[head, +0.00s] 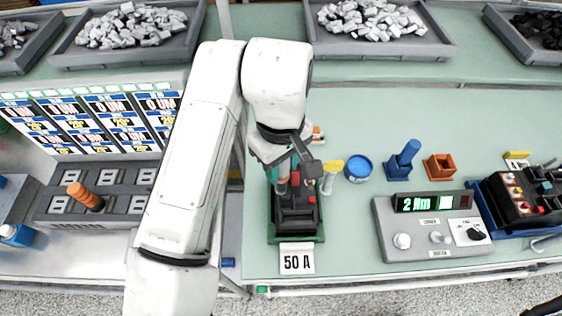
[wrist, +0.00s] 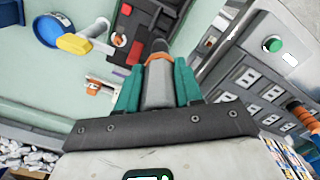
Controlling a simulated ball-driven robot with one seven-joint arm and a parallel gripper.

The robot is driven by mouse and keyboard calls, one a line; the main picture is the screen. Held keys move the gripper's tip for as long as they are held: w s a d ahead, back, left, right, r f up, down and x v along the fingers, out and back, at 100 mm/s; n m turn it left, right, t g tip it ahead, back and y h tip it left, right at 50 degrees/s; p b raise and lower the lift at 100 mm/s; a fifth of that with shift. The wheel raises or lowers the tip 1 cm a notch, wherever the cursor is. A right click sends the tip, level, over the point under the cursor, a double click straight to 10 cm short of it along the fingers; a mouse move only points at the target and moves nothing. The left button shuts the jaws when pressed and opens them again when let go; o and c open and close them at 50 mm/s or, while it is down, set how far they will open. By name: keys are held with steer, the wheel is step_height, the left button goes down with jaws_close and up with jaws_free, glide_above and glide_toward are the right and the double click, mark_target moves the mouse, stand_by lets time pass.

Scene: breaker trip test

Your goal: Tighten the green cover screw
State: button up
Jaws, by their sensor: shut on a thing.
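A black breaker (head: 294,222) with red parts sits in a green tray (head: 290,240) behind a "50 A" card. My gripper (head: 281,178) is over its back left part. In the wrist view my teal-fingered gripper (wrist: 157,88) is shut on a grey tool with an orange collar (wrist: 158,58). The tool's far end points at the breaker (wrist: 135,35); whether it touches is hidden. I cannot make out the green cover screw, which may be hidden by my gripper and the tool.
A grey box (head: 425,240) with a "2 Nm" display stands to the right. A yellow-headed tool (head: 331,169), a blue round dish (head: 358,170), a blue holder (head: 401,165) and an orange holder (head: 439,167) stand on the green bench. Another black breaker (head: 515,205) is far right.

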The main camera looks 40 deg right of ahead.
steer(key=shift+r+p, duration=2.35)
steer(key=shift+r, duration=0.3)
